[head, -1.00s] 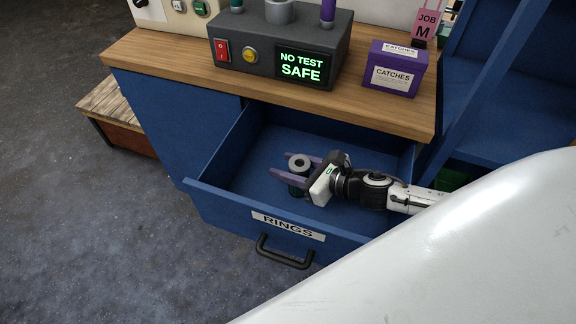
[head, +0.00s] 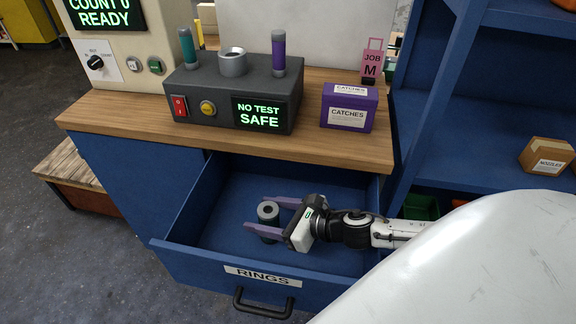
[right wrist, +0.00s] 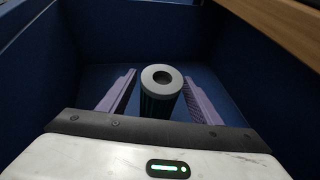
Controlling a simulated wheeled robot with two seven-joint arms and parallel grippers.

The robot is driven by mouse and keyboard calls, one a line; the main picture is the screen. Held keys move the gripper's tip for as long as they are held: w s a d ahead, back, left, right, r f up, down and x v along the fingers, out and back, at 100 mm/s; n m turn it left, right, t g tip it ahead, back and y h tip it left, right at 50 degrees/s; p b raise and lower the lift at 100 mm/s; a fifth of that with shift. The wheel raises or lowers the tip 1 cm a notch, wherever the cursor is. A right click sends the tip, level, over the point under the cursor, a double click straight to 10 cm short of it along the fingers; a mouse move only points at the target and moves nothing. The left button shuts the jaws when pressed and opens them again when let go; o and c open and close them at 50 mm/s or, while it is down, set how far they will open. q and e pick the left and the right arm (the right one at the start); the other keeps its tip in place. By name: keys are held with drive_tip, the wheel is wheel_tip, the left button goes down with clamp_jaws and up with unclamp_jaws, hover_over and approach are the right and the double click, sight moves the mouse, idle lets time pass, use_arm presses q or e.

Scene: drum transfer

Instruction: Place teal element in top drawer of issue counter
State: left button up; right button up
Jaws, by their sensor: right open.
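The teal element (head: 268,218), an upright dark teal cylinder with a grey ring-shaped top, stands inside the open drawer marked RINGS (head: 205,262). My right gripper (head: 257,213) is open inside the drawer, with one purple finger on each side of the element. In the right wrist view the element (right wrist: 162,84) stands between the fingers, with a gap showing on both sides. Its lower part is hidden by the gripper body. The drawer is under the wooden top of the blue counter (head: 130,126). My left gripper is not in view.
On the counter stand a dark tester (head: 215,102) reading NO TEST SAFE, with a teal and a purple cylinder on it, and a purple CATCHES box (head: 347,108). Blue shelving (head: 460,135) rises at right. The drawer floor around the element is clear.

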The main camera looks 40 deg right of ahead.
drive_tip(key=v, duration=0.9)
drive_tip(key=shift+s+d, duration=0.15)
drive_tip(key=shift+s, duration=0.05)
